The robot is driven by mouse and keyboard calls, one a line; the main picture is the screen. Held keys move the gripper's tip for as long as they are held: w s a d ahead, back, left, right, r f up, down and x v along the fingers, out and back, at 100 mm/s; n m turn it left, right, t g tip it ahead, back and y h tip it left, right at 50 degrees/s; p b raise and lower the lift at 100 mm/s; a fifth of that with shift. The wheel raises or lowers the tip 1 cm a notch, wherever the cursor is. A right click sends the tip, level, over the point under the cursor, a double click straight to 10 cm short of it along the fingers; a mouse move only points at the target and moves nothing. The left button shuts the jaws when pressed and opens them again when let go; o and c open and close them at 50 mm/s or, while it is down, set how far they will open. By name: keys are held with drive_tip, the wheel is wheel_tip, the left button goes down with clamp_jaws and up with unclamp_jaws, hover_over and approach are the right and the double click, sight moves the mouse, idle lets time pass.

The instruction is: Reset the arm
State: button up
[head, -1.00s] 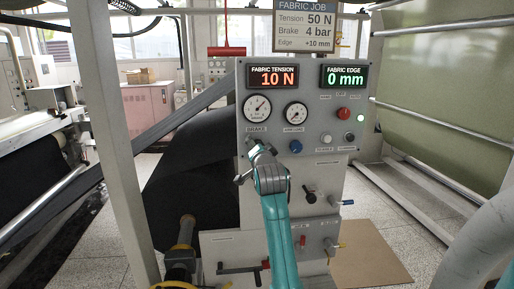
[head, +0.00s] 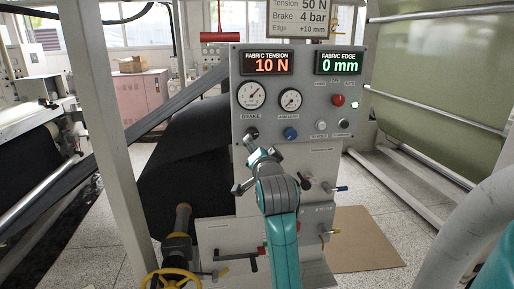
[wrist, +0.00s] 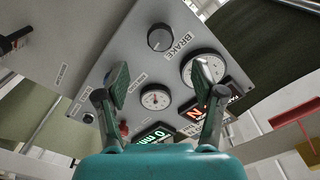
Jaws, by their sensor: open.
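My arm rises from the bottom middle of the head view, and my gripper (head: 262,156) is in front of the grey control panel (head: 316,160), just below the black brake knob (head: 251,134). In the wrist view my gripper (wrist: 160,80) is open, with its two fingers apart and nothing between them. The brake knob also shows in the wrist view (wrist: 160,37), beyond the fingers and clear of them.
A yellow handwheel (head: 172,280) is at the lower left, near the dark fabric roll (head: 185,165). A white post (head: 118,140) stands at left. A brown board (head: 358,240) lies on the floor at right.

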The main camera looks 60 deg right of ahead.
idle(0.4)
drive_tip(key=a+f+n+t+y, duration=0.1)
drive_tip(key=a+f+n+y, duration=0.25)
drive_tip(key=a+f, duration=0.65)
drive_tip(key=a+f+n+t+y, duration=0.2)
drive_tip(key=a+f+n, duration=0.2)
drive_tip(key=a+f, duration=0.6)
drive_tip(key=s+a+f+n+y, duration=0.3)
drive_tip(key=s+a+f+n, duration=0.2)
drive_tip(key=s+a+f, duration=0.6)
drive_tip(key=s+a+f+n+y, duration=0.1)
drive_tip(key=s+a, duration=0.4)
drive_tip(key=s, duration=0.5)
drive_tip(key=s+a+f+n+y, duration=0.1)
drive_tip(key=s+a+n+y, duration=0.3)
drive_tip(key=s, duration=0.7)
drive_tip(key=shift+a+f+n, duration=0.35)
drive_tip(key=shift+a+n, duration=0.35)
drive_tip(key=shift+n, duration=0.15)
drive_tip(key=shift+s+d, duration=0.1)
